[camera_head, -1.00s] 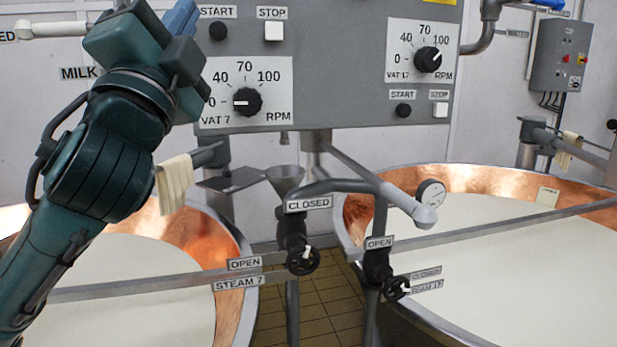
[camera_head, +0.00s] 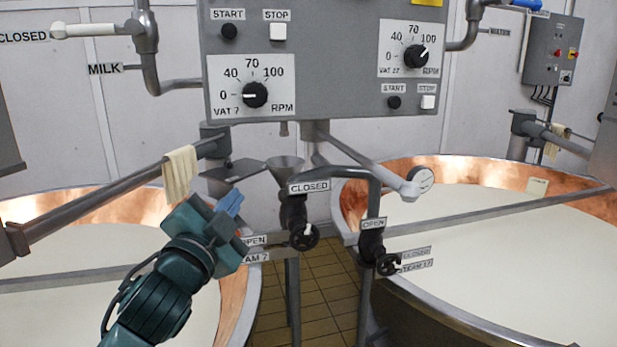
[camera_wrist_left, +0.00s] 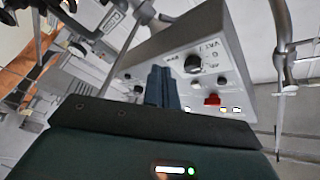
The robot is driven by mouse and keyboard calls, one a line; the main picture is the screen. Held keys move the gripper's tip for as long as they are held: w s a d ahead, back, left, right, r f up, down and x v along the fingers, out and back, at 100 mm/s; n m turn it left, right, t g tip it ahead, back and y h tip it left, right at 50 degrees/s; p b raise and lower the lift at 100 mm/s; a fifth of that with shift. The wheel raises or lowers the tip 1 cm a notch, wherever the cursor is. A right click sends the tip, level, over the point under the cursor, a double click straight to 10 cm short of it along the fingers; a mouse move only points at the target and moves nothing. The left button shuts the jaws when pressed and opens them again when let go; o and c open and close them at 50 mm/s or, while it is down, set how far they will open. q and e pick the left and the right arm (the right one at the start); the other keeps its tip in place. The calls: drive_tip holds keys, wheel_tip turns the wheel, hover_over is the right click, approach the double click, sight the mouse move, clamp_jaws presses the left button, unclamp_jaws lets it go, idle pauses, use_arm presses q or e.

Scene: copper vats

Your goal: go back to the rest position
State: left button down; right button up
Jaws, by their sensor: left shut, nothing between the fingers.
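My left gripper (camera_head: 231,204) shows in the head view, low and left of centre, in front of the left vat's rim. Its blue fingers are shut with nothing between them and point up and right. In the left wrist view the shut fingers (camera_wrist_left: 161,86) stand in front of the grey control panel (camera_wrist_left: 200,45), apart from it as far as I can tell. The gripper hides part of the steam 7 label in the head view. My right gripper is in neither view.
Two copper vats of white liquid, left (camera_head: 245,305) and right (camera_head: 350,205), flank a tiled floor gap (camera_head: 320,285). The panel (camera_head: 320,85) hangs above. Steam valves (camera_head: 304,237) (camera_head: 388,264), a funnel (camera_head: 284,163) and a cloth (camera_head: 180,175) on a pipe are close to the gripper.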

use_arm(q)
drive_tip(key=s+f+n+g, duration=0.2)
drive_tip(key=s+f, duration=0.2)
drive_tip(key=f, duration=0.7)
drive_tip(key=s+f+n+g, duration=0.3)
drive_tip(key=s+f, duration=0.2)
drive_tip(key=f, duration=0.6)
drive_tip(key=s+f+n+g, duration=0.2)
drive_tip(key=s+f, duration=0.2)
drive_tip(key=f, duration=0.7)
drive_tip(key=s+a+f+n+g+y+p, duration=0.1)
drive_tip(key=s+a+f+n+g, duration=0.1)
drive_tip(key=s+f, duration=0.7)
drive_tip(key=shift+s+n, duration=0.7)
drive_tip(key=shift+s, duration=0.5)
drive_tip(key=shift+a, duration=0.1)
